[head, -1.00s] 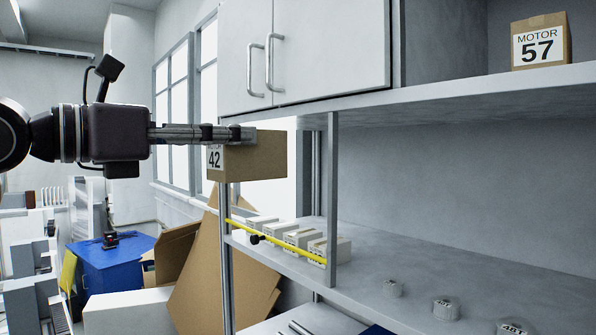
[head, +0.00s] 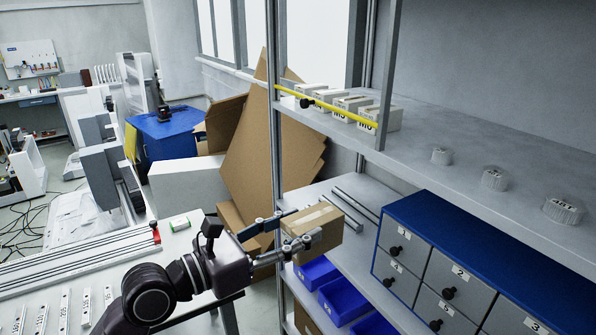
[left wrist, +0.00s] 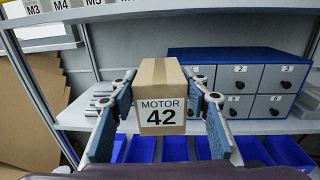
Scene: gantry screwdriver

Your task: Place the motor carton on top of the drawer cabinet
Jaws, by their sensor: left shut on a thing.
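The motor carton (head: 314,226) is a small brown box with tape along its top. In the left wrist view its white label (left wrist: 162,114) reads MOTOR 42. My left gripper (head: 288,236) is shut on its two sides and holds it in front of the rack, left of the drawer cabinet. The drawer cabinet (head: 458,246) has a blue top and grey numbered drawers with black knobs. It stands on a lower shelf at the right, and its blue top looks bare. It also shows behind the carton in the left wrist view (left wrist: 232,54). My right gripper is not in view.
A shelf (head: 440,125) above the cabinet bears small white boxes (head: 350,103) behind a yellow bar and several round weights. A rack post (head: 275,120) stands near the carton. Metal bars (head: 355,208) lie left of the cabinet. Blue bins (head: 342,296) sit below.

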